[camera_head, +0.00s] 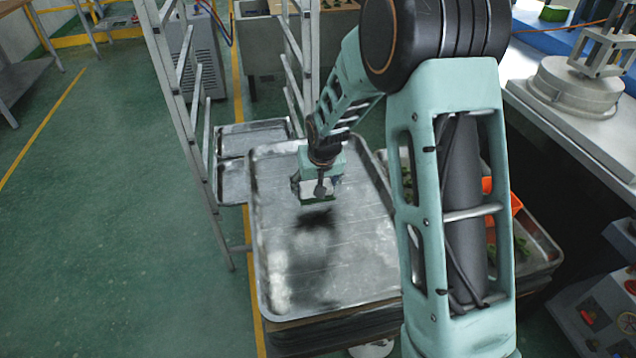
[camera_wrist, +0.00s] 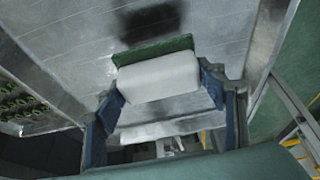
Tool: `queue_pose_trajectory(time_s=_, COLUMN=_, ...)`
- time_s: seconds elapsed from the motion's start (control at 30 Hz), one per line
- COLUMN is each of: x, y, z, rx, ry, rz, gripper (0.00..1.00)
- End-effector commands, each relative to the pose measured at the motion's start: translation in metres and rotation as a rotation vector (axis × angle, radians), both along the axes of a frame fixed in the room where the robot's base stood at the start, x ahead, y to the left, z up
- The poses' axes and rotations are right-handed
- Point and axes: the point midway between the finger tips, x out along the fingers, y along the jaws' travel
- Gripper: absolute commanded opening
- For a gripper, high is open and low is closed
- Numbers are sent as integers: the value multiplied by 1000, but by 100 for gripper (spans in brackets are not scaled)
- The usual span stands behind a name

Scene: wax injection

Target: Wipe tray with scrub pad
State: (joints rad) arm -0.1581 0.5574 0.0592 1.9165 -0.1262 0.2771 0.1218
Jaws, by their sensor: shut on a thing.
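A large metal tray (camera_head: 330,262) lies on top of a stack below my arm. Its surface has whitish smears and a dark patch, which may be the shadow of my gripper. My gripper (camera_head: 318,195) is over the upper middle of the tray. It is shut on the scrub pad (camera_head: 319,204). In the wrist view the scrub pad (camera_wrist: 158,78) is a white block with a green layer on its far side, between the two blue fingers of my gripper (camera_wrist: 160,90). The pad appears a little above the tray (camera_wrist: 85,45), apart from it.
A metal rack (camera_head: 185,110) with smaller trays (camera_head: 232,182) stands at the left of the tray. Another tray with green pieces (camera_head: 540,245) and an orange item lies to the right, partly behind my arm. A workbench with a round machine (camera_head: 580,85) is at far right. Green floor is open at left.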

Motion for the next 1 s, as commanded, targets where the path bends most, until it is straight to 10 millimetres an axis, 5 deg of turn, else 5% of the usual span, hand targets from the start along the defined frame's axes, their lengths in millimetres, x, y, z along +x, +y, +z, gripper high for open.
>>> queue_pose_trajectory(time_s=0.3, x=3, y=0, z=26, rx=0, ry=0, rz=-1, gripper=42)
queue_pose_trajectory(time_s=1.0, x=2, y=-2, z=24, rx=1, ry=0, rz=-3, gripper=42)
